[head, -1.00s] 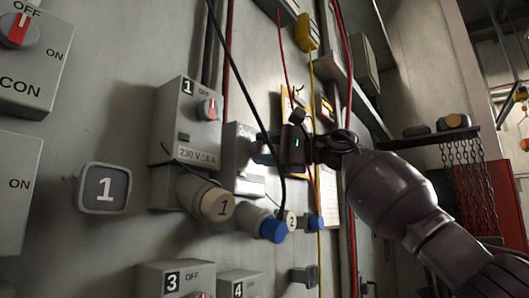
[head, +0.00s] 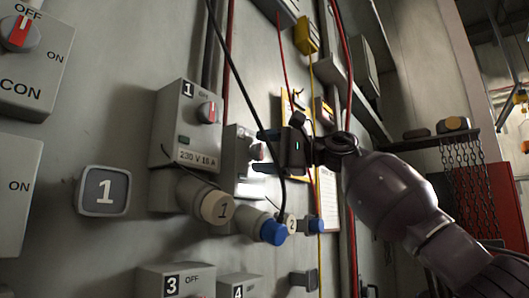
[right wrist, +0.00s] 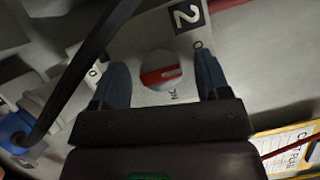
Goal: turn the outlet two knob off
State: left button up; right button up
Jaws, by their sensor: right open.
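The outlet two box (head: 231,150) is on the wall, right of the outlet one box. Its label 2 (right wrist: 186,15) shows in the right wrist view. The outlet two knob (right wrist: 160,70) is a round grey dial with a red bar, lying nearly level in that view and tilted slightly up to the right. My right gripper (head: 259,152) is open at the knob, and in the right wrist view (right wrist: 162,80) its blue-grey fingers lie on either side of the dial, with gaps visible. Lettering beside the dial is partly covered. My left gripper is out of view.
The outlet one box (head: 187,125) with its red-marked knob is close on the left. A dark cable (head: 245,80) hangs in front of outlet two and crosses the wrist view's left side. Blue plugs (head: 273,232) stick out below. Red and yellow cables run nearby.

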jog(key=shift+d, duration=0.15)
jog(key=v, duration=1)
jog(key=shift+d, duration=0.25)
